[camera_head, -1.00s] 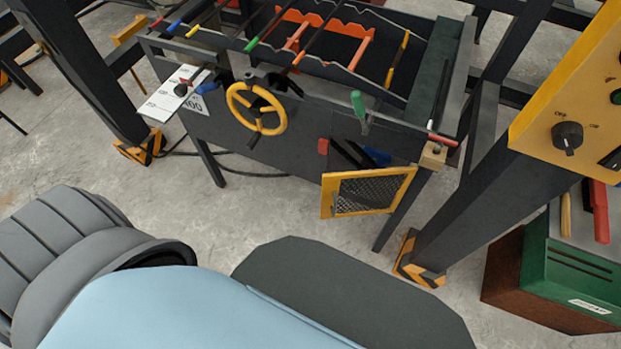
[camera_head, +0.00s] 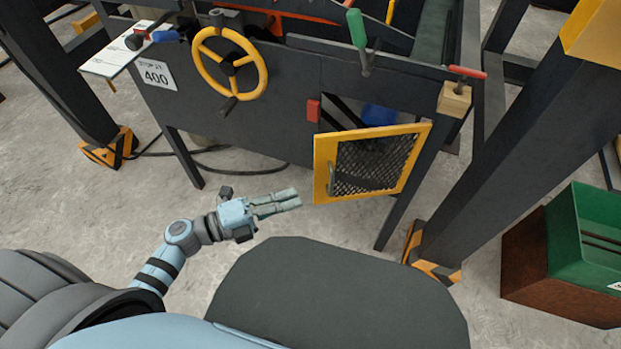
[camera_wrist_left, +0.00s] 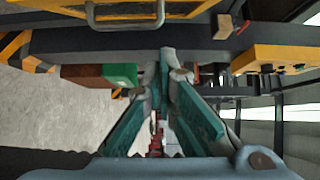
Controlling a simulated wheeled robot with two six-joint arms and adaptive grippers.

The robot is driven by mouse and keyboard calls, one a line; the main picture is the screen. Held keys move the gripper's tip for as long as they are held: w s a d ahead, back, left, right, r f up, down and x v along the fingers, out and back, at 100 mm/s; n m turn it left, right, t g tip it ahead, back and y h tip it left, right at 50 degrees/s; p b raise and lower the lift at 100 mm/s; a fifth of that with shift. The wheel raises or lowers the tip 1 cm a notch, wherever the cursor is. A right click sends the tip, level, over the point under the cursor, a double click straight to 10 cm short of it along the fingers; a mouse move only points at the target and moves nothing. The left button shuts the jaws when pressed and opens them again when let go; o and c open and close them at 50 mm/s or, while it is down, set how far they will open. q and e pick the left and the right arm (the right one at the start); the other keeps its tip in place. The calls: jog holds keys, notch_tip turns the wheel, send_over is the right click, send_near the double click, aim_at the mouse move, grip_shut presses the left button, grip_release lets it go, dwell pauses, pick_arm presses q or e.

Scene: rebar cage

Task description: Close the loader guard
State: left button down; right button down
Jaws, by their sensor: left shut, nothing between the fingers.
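The loader guard (camera_head: 370,163) is a yellow-framed door with black mesh on the front of the dark machine. It stands open at an angle, swung out on its right side, with the opening showing behind its top left. A small grey handle (camera_head: 331,179) is on its left frame bar. In the left wrist view the yellow frame and handle (camera_wrist_left: 125,22) cross the top edge. My left gripper (camera_head: 299,197) is shut and empty, just left of the guard's lower left corner and apart from it in the picture. My right gripper is not in view.
A red block (camera_head: 313,111) sits on the panel left of the opening. A yellow handwheel (camera_head: 230,64) and a green-handled lever (camera_head: 356,30) are above. A dark post (camera_head: 500,150) stands right, beside a green and brown box (camera_head: 560,250). Floor in front is clear.

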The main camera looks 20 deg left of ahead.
pick_arm(q)
jog(key=w+d+b, duration=0.1)
jog(key=w+d, duration=0.2)
jog(key=w, duration=0.4)
jog(key=shift+w+b, duration=0.25)
jog(key=shift+b, duration=0.1)
jog(key=shift+a, duration=0.15)
